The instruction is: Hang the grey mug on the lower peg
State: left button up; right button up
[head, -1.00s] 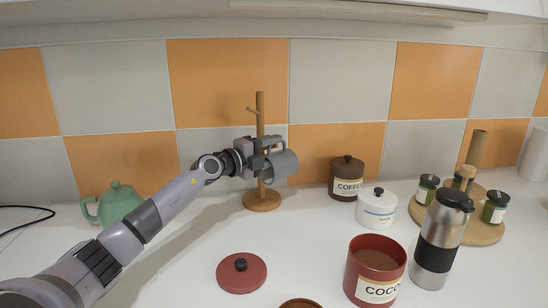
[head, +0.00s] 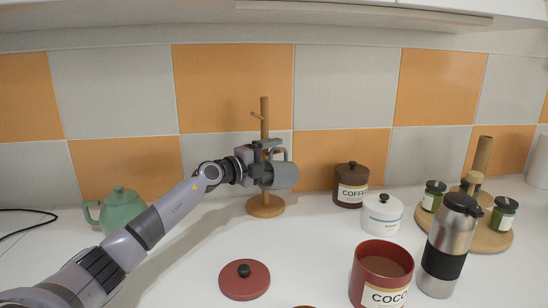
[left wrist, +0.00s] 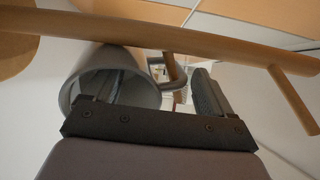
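The grey mug (head: 287,176) lies on its side against the wooden stand (head: 265,206), its handle (head: 279,153) uppermost. In the left wrist view the mug (left wrist: 112,62) turns its mouth towards me, and a short wooden peg (left wrist: 172,68) appears to pass through the handle loop. My left gripper (head: 266,160) is at the mug's mouth. In the left wrist view (left wrist: 150,100) its fingers are wide apart, one in the mug's mouth and the other beyond the handle, with no visible squeeze on the wall. The upper peg (head: 256,116) is bare. My right gripper is not in view.
A green teapot (head: 120,208) stands left, behind my left arm. Right of the stand are a brown coffee canister (head: 350,187), a white canister (head: 382,214), a red cocoa tin (head: 380,275) and a steel flask (head: 447,245). A red lid (head: 244,281) lies in front.

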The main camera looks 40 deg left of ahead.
aim_at(262, 186)
pick_arm(q)
jog(key=shift+d+r, duration=0.15)
jog(key=shift+r, duration=0.05)
jog(key=shift+f, duration=0.1)
jog(key=shift+s+a, duration=0.2)
jog(key=shift+s, duration=1.6)
jog(key=shift+s+a+b, duration=0.2)
jog(key=shift+s+b, duration=0.15)
jog(key=shift+s, duration=1.4)
